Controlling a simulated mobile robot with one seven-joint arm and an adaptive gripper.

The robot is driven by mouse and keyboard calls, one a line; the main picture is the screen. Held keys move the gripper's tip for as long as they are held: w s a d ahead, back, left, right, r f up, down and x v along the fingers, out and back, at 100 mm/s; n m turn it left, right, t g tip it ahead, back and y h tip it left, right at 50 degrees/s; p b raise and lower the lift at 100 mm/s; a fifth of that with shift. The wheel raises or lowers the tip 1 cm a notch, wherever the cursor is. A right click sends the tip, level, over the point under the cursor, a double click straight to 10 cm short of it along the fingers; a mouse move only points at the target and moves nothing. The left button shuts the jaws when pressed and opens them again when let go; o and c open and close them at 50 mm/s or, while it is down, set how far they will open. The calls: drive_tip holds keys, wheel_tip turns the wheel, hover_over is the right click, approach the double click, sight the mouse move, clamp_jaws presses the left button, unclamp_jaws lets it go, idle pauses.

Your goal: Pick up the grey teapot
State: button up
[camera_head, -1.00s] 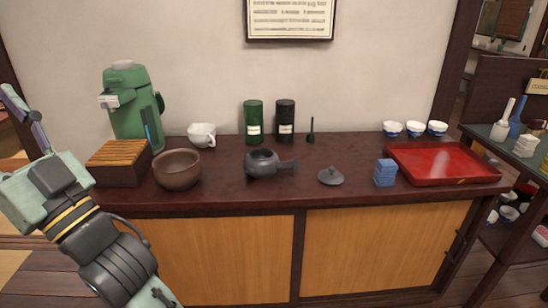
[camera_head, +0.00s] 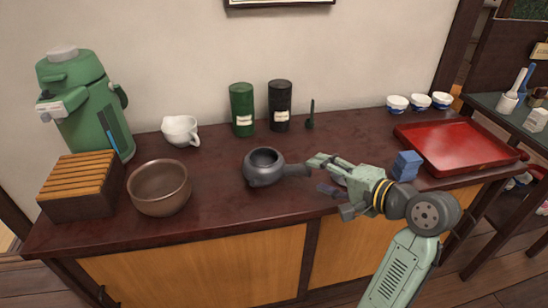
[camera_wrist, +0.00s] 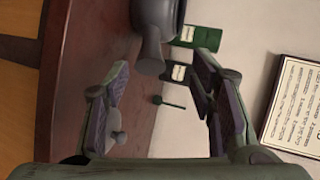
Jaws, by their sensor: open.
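The dark grey teapot (camera_head: 261,173) stands upright on the counter without its lid, its side handle pointing right toward my gripper. My gripper (camera_head: 319,175) is open and empty, just right of the handle's end. In the wrist view the teapot (camera_wrist: 158,14) is at the top edge, partly cut off. Its handle (camera_wrist: 150,52) points down toward the gap between my open fingers (camera_wrist: 162,80). The handle does not look gripped. The teapot's lid (camera_wrist: 117,138) shows behind one finger in the wrist view; in the head view my gripper mostly covers it.
Left are a brown bowl (camera_head: 159,188), a slatted wooden box (camera_head: 80,190), a green dispenser (camera_head: 75,95) and a white cup (camera_head: 180,131). Behind stand green (camera_head: 242,105) and black (camera_head: 280,100) canisters. Blue blocks (camera_head: 405,166) and a red tray (camera_head: 455,148) are right, near my arm.

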sight(303, 171)
drive_tip(key=shift+s+d+f+m, duration=0.15)
drive_tip(key=shift+d, duration=0.2)
drive_tip(key=shift+s+d+f+m, duration=0.15)
drive_tip(key=shift+d, duration=0.2)
drive_tip(key=shift+f, duration=0.2)
drive_tip(key=x, duration=0.5)
drive_tip(key=shift+p+x, duration=0.55)
drive_tip(key=shift+x, duration=2.15)
drive_tip(key=shift+a+r, duration=0.15)
drive_tip(key=shift+r, duration=0.05)
drive_tip(key=shift+c, duration=0.6)
clamp_jaws()
